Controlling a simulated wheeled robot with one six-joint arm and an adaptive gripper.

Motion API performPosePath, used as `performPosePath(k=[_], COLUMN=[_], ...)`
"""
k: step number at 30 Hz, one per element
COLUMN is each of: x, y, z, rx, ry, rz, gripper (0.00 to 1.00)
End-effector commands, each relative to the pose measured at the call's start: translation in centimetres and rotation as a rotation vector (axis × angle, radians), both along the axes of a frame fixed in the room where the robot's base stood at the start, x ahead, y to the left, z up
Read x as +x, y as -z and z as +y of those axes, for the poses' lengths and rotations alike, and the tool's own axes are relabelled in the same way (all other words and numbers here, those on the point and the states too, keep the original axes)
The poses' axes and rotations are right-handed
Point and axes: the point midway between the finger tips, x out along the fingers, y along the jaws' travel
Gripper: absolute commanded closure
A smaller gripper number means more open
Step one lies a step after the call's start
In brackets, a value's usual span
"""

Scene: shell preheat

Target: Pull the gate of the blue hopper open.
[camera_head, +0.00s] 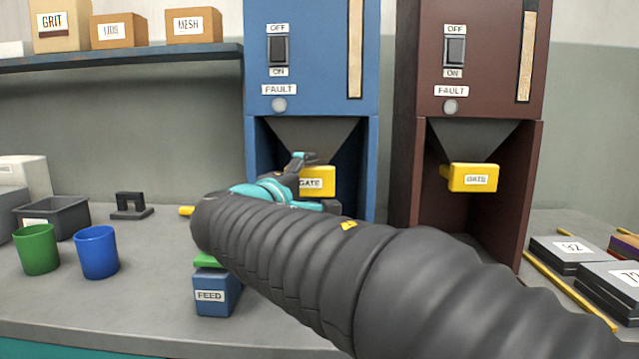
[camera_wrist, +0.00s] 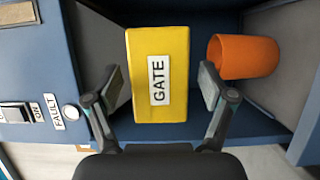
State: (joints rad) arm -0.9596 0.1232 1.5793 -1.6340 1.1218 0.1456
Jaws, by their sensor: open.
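The blue hopper (camera_head: 311,60) stands at the back middle of the bench. Its yellow gate block (camera_head: 320,181), labelled GATE, sits below the funnel (camera_head: 305,135), partly hidden by my arm. In the wrist view the yellow gate (camera_wrist: 174,75) lies between the two fingers of my gripper (camera_wrist: 161,88). My gripper is open, with gaps visible between the fingers and the gate's sides. In the head view my gripper (camera_head: 303,162) is at the gate's left. An orange cup (camera_wrist: 243,57) shows beyond the gate inside the hopper bay.
A brown hopper (camera_head: 470,50) with its own yellow gate (camera_head: 473,178) stands to the right. Green (camera_head: 37,249) and blue (camera_head: 97,252) cups stand at left. A blue FEED container (camera_head: 217,292) sits below my arm. Dark labelled boxes (camera_head: 570,254) lie at right.

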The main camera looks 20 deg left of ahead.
Motion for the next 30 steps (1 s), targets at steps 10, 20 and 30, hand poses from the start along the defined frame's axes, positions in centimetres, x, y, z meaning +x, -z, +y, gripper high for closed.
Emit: performPosePath(k=[10, 20, 30], x=[-6.3, -10.8, -11.4], y=[0.0, 0.0, 0.0], z=[1.1, 1.8, 1.8], rx=[0.001, 0.0, 0.0], ry=[-0.005, -0.003, 0.0], rz=[0.001, 0.0, 0.0], gripper=[0.18, 0.18, 0.18])
